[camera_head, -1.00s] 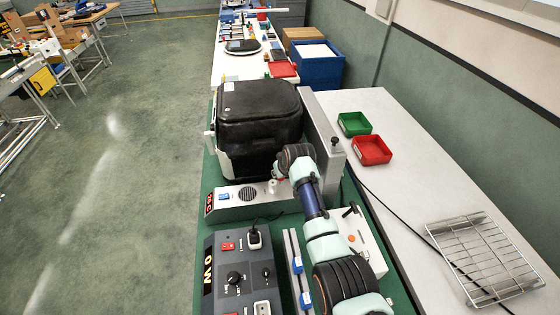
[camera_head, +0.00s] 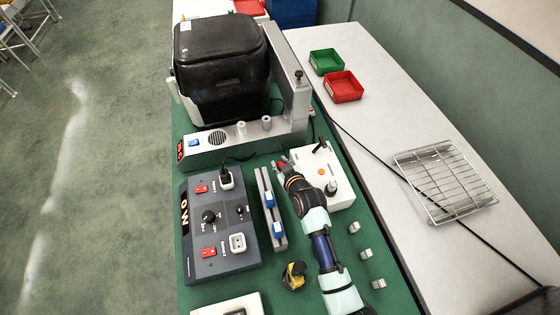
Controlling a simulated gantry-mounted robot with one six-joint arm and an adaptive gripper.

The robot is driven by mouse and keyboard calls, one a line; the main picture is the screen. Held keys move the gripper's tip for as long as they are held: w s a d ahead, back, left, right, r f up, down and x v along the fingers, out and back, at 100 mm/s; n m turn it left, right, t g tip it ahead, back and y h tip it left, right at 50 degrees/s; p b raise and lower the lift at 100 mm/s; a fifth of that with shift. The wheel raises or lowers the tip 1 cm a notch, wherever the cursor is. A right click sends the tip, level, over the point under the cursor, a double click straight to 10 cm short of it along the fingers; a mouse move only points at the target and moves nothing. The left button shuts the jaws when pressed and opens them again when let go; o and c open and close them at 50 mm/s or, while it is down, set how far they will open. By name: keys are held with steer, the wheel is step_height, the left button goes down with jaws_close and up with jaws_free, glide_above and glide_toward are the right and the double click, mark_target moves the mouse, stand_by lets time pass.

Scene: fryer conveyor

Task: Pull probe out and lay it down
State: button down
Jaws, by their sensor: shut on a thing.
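My gripper (camera_head: 284,165) is at the far end of my arm, just left of the white box (camera_head: 340,190). Its jaws are small and partly hidden by my wrist. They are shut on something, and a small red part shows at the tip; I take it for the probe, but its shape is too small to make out. The white box has a black lever on top and an orange button. I cannot tell whether the held thing touches the box or the green mat.
A grey control panel (camera_head: 222,262) and a rail with blue sliders (camera_head: 268,200) lie left of my arm. A black fryer (camera_head: 222,75) stands behind a grey fixture. Several small metal blocks lie right of my arm. A wire rack (camera_head: 445,180) and a cable lie on the white table.

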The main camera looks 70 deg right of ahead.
steer(key=shift+f+b, duration=2.75)
steer(key=shift+f, duration=0.35)
steer(key=c, duration=0.8)
jaws_free()
steer(key=shift+c, duration=0.2)
steer(key=v, duration=1.2)
steer(key=shift+r, duration=0.15)
